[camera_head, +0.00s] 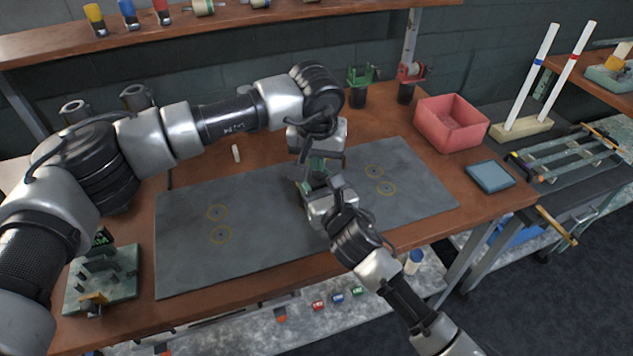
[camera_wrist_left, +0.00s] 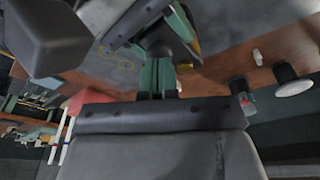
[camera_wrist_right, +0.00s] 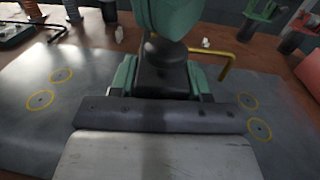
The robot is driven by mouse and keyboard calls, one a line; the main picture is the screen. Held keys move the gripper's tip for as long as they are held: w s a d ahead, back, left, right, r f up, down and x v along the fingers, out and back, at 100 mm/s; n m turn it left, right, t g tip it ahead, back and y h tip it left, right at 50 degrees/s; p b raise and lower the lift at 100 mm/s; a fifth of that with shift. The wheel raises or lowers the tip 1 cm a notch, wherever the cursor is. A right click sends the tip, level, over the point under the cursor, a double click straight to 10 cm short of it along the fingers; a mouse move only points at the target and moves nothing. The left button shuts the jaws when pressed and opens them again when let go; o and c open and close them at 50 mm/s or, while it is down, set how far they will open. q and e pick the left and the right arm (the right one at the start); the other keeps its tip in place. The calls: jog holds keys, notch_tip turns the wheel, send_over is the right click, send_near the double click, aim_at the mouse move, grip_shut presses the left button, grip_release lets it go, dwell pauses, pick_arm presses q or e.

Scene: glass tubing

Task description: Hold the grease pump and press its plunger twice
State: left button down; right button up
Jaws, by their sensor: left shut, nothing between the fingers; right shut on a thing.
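The grease pump (camera_wrist_right: 163,78) is a dark body with a rounded dark top and a thin yellow bent spout to its right in the right wrist view. It stands above the grey mat (camera_head: 265,240), mostly hidden in the head view. My right gripper (camera_head: 318,190) is shut on the pump's body, its green fingers on both sides. My left gripper (camera_head: 314,168) is shut and empty, just above the pump. Its green fingertips (camera_wrist_right: 168,18) come down over the rounded top; I cannot tell whether they touch it. In the left wrist view the closed fingers (camera_wrist_left: 160,75) point at the pump.
The mat has yellow circles on both sides and much clear room. A green clamp stand (camera_head: 361,80) and a red one (camera_head: 409,80) stand behind, with a pink bin (camera_head: 452,122) at the back right. A pale green fixture (camera_head: 101,278) stands at the left front.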

pick_arm(q)
jog(key=shift+r, duration=3)
jog(key=shift+r, duration=0.1)
pick_arm(e)
jog(key=o, duration=1.2)
pick_arm(q)
notch_tip(320, 180, up, 12)
jog(key=s, duration=0.2)
jog(key=shift+s+a+f, duration=0.15)
jog(key=shift+a+f, duration=0.05)
pick_arm(e)
jog(key=shift+o, duration=0.2)
